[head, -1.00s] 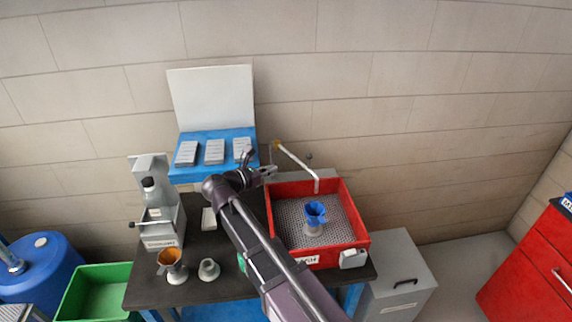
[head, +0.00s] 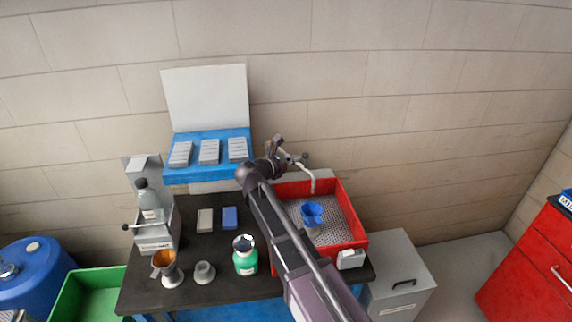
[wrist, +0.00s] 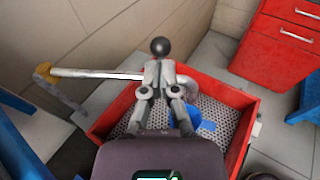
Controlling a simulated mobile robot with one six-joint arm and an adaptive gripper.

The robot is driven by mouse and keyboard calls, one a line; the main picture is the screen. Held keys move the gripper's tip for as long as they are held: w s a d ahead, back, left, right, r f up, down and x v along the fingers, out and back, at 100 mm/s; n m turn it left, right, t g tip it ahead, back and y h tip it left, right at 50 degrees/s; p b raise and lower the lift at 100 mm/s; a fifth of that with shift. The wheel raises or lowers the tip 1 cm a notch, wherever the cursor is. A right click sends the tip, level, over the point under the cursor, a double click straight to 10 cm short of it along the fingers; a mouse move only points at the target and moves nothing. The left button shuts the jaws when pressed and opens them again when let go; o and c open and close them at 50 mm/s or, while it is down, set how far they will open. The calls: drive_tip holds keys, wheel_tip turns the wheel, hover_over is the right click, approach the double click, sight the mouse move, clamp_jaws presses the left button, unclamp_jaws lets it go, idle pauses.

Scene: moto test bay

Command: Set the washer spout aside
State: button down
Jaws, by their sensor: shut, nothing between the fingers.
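The washer spout (head: 312,181) is a pale bent pipe over the red washer tray (head: 356,215). In the wrist view the spout (wrist: 100,73) runs from a brass-coloured pivot at left toward the tray. A dark ball knob (wrist: 160,46) stands just beyond my fingertips; it also shows in the head view (head: 305,156). My gripper (wrist: 158,68) is shut and empty, right at the spout near the knob; whether it touches cannot be told. In the head view my gripper (head: 295,160) and wrist hide the spout's pivot end.
A blue funnel (head: 312,211) stands in the tray. A green bottle (head: 245,257), an orange-topped cup (head: 166,265) and a grey cup (head: 204,272) stand along the bench's front. A blue shelf (head: 207,172) with grey blocks is at the back. The wall is close behind the spout.

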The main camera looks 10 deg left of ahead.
drive_tip(key=shift+x, duration=0.95)
drive_tip(key=shift+a, duration=0.1)
